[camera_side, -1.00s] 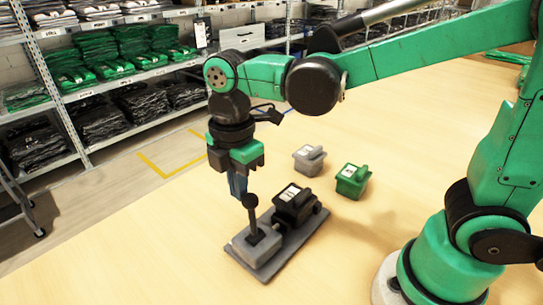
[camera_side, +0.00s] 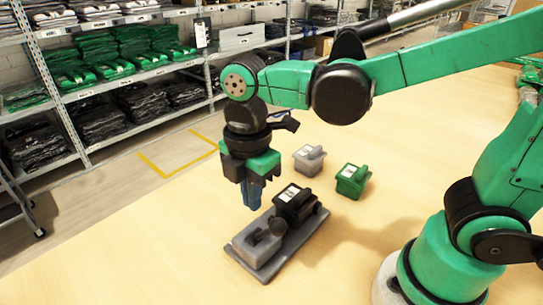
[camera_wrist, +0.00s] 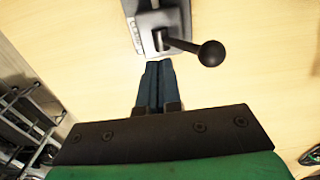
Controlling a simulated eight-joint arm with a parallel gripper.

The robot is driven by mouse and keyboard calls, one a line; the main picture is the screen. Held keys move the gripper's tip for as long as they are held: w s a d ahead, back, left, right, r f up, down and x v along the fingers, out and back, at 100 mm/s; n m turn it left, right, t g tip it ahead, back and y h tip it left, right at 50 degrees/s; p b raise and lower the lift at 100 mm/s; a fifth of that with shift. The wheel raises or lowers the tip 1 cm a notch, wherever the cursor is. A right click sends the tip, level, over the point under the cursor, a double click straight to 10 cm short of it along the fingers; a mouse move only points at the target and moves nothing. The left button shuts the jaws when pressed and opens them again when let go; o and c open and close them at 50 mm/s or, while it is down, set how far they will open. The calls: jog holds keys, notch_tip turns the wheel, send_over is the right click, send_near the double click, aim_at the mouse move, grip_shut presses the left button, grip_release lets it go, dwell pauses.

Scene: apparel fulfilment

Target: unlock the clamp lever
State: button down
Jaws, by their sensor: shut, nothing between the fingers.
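The clamp is a grey block (camera_side: 252,248) at the front end of a dark grey base plate (camera_side: 292,252). Its dark lever has a round knob (camera_side: 277,225) and lies tilted over toward the black case on the plate. In the wrist view the lever (camera_wrist: 182,45) leans right from its slot, with the black knob (camera_wrist: 211,53) at its end. My gripper (camera_side: 254,209) points down just behind the clamp block. Its blue fingers (camera_wrist: 158,64) are together and empty, with tips close to the slot end of the lever. I cannot tell whether they touch it.
A black case (camera_side: 297,203) with a white label sits on the plate beside the clamp. A grey case (camera_side: 309,160) and a green case (camera_side: 352,181) stand behind on the wooden table (camera_side: 160,240). Shelves of folded clothes (camera_side: 105,55) stand beyond. The table's left front is clear.

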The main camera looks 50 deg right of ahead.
notch_tip(320, 180, up, 7)
jog(key=w, duration=0.2)
dwell(0.4)
jog(key=d+f+m+t, duration=0.1)
jog(key=d+m+t, duration=0.1)
jog(key=m, duration=0.4)
jog(key=s+d+f+m+t, duration=0.1)
jog(key=d+f+m+t, duration=0.1)
jog(key=d+m, duration=0.2)
jog(key=d+f+m+t, duration=0.2)
jog(key=d+m+t, duration=0.1)
jog(key=m, duration=0.5)
jog(key=shift+s+d+f, duration=0.2)
jog(key=shift+d+f, duration=0.05)
jog(key=shift+d, duration=0.05)
